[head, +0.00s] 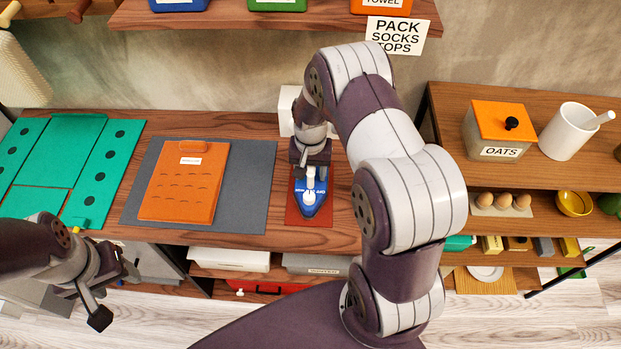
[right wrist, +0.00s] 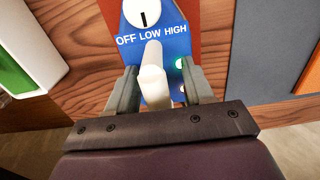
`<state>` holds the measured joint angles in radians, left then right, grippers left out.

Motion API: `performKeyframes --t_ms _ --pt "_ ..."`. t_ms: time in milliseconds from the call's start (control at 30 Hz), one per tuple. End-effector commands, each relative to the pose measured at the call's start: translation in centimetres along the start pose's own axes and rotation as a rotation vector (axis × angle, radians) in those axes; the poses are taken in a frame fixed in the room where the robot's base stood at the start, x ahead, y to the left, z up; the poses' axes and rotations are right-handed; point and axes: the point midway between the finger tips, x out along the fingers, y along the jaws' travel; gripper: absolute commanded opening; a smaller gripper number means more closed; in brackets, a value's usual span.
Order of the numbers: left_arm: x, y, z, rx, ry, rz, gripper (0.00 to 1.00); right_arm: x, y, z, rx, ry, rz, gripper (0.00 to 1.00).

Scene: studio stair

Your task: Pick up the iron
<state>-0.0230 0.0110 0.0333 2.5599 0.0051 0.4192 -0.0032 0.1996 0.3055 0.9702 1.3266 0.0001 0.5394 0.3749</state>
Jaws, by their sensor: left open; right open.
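The iron (head: 311,205) is blue with a white handle and lies on a reddish-brown mat (head: 309,219) on the wooden counter. In the right wrist view the iron (right wrist: 165,52) shows its white dial and the words OFF, LOW, HIGH, with a green light at its side. My right gripper (head: 311,172) is over the iron, and in the right wrist view its open fingers (right wrist: 155,88) stand on either side of the white handle (right wrist: 154,75). I cannot tell whether they touch it. My left gripper (head: 112,292) is low at the left, in front of the counter, away from the iron.
An orange folded item (head: 185,190) lies on a grey mat (head: 250,195) left of the iron. A teal folding board (head: 65,155) lies further left. A white box (head: 286,108) stands behind my right arm. A shelf with an oats box (head: 497,130) is at the right.

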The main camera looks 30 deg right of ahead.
Motion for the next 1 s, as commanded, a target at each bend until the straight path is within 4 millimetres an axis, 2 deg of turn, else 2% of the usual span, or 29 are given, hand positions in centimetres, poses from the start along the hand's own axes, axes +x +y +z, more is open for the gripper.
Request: performKeyframes --t_ms 100,167,200,267,300,733,1000 --pt "0.0 0.0 0.0 0.000 0.000 0.000 0.56 0.0 0.0 0.0 0.000 0.000 0.000 0.52" --pt "0.0 0.0 0.0 0.000 0.000 0.000 0.56 0.0 0.0 0.0 0.000 0.000 0.000 0.36" --pt "0.0 0.0 0.0 0.000 0.000 0.000 0.56 0.0 0.0 0.0 0.000 0.000 0.000 0.23" --pt "0.0 0.0 0.0 0.000 0.000 0.000 0.56 0.0 0.0 0.0 0.000 0.000 0.000 0.03" --pt "0.0 0.0 0.0 0.000 0.000 0.000 0.56 0.0 0.0 0.0 0.000 0.000 0.000 0.00" --pt "0.1 0.0 0.0 0.000 0.000 0.000 0.56 -0.6 -0.1 -0.1 0.000 0.004 -0.002 0.00" --pt "0.8 0.0 0.1 0.000 0.000 0.000 0.56 -3.7 -0.1 -0.2 0.000 0.006 -0.003 0.00"
